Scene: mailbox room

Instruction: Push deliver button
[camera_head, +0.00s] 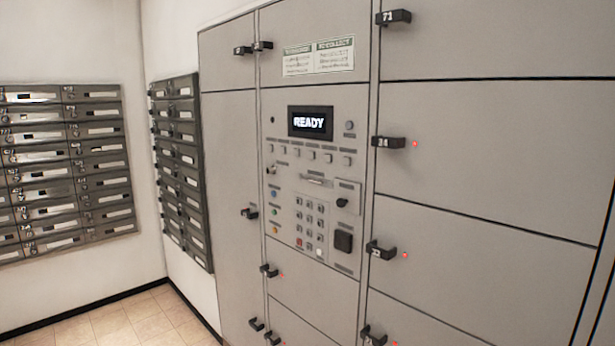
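A grey control panel (312,150) is set in the middle column of the locker wall. Its dark screen (310,122) reads "READY". Below the screen is a row of small square buttons (312,155) with labels too small to read. Lower down are a keypad (309,224) and a column of blue, green and orange buttons (275,211) to its left. I cannot tell which one is the deliver button. Neither of my grippers is in view.
Large locker doors (490,150) with black numbered handles (389,142) flank the panel; the handles stick out. Banks of dark mailboxes (68,170) hang on the left walls. Tiled floor (130,318) shows clear at lower left.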

